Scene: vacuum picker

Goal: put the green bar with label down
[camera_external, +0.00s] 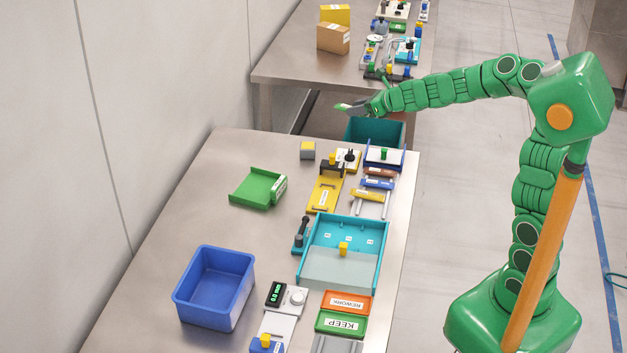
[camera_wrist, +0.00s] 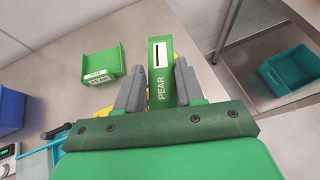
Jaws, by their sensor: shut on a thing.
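My gripper (camera_wrist: 160,72) is shut on a green bar (camera_wrist: 161,58) between its two grey fingers in the wrist view. The bar has a white label with a black stripe, and the word PEAR is printed on its face. In the external view my gripper (camera_external: 352,108) is above the far end of the near table; the bar is hard to make out there. A green open tray (camera_external: 257,188), with PEAR on its label in the wrist view (camera_wrist: 100,65), sits on the table left of the bar. The bar is apart from the tray.
A blue bin (camera_external: 214,287) stands at the table's left front. A teal divided box (camera_external: 343,251), a yellow plate (camera_external: 325,193) and tools line the right side. Green KEEP (camera_external: 341,324) and orange REWORK (camera_external: 346,302) plates lie in front. Bare tabletop surrounds the green tray.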

